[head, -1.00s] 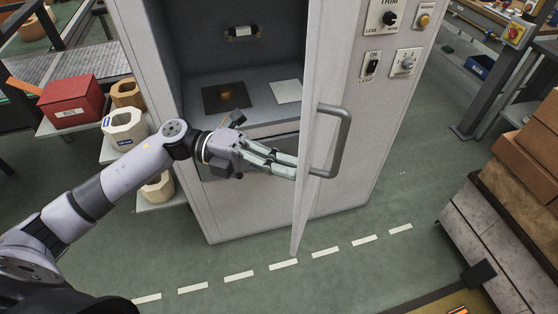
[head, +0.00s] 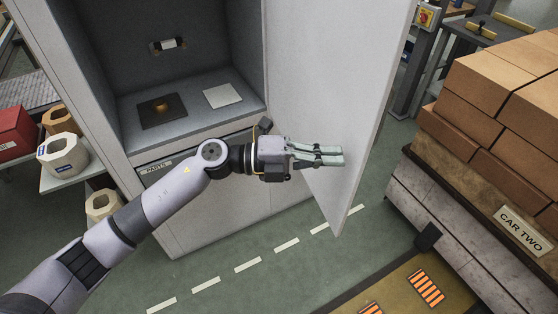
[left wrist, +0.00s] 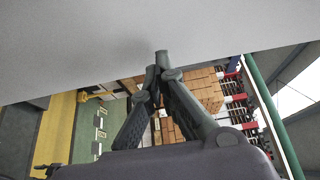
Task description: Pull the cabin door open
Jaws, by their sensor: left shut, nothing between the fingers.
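The cabin door (head: 335,75) is a light grey panel, swung wide open to the right of the grey cabin (head: 80,70). The cabin's inside shows, with a dark square plate (head: 161,111) and a white square (head: 222,95) on its shelf. My left gripper (head: 340,155) is shut and empty, in front of the door's inner face near its lower part. In the left wrist view the shut fingertips (left wrist: 162,60) are at the grey door surface (left wrist: 150,35); I cannot tell if they touch. The door's handle is hidden. My right gripper is not in view.
Stacked brown bricks (head: 490,100) on a car marked CAR TWO stand at the right, beyond the door. Hexagonal blocks (head: 62,155) and a red box (head: 14,130) sit on shelves at the left. Green floor with a dashed white line (head: 247,264) lies in front.

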